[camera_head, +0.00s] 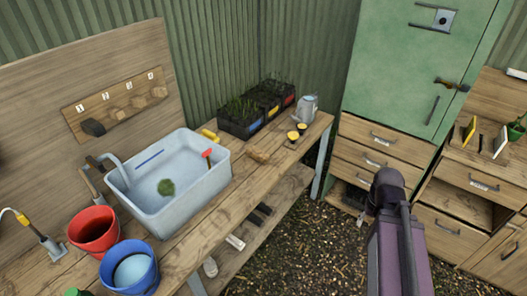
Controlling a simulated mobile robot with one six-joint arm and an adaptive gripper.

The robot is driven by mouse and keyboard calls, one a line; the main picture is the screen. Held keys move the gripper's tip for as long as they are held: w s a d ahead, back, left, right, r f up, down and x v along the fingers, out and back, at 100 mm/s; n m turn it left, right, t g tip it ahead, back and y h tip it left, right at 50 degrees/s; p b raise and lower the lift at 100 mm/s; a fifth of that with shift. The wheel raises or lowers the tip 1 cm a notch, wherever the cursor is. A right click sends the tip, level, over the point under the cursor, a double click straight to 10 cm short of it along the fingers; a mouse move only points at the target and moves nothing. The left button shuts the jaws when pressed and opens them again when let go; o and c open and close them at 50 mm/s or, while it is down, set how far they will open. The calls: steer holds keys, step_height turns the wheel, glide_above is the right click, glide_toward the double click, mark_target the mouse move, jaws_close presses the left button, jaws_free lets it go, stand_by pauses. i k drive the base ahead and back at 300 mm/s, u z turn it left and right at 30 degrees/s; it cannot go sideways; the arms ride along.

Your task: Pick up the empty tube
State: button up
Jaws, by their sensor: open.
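I cannot clearly pick out an empty tube in the head view. Two small dark pots or cups with yellow tops, a nearer one (293,136) and a farther one (301,127), stand on the right end of the wooden bench (205,238). They are too small to tell whether either is an empty tube. Black trays of green seedlings, a nearer one (238,129) and a farther one, stand behind them. Part of my arm shows at the lower right, in front of the drawers and apart from the bench. My gripper's fingers are not in view.
A grey basin (183,213) holds a green clump, a blue stick and a red-headed tool. A red bucket (93,238) and blue bucket (148,278) stand at the front left. A watering can (305,109) is near the back corner. A green cabinet (400,60) stands above drawers. Gravel floor lies between.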

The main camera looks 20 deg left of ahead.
mark_target(254, 153)
steer(key=i, duration=0.9)
steer(key=u, duration=0.05)
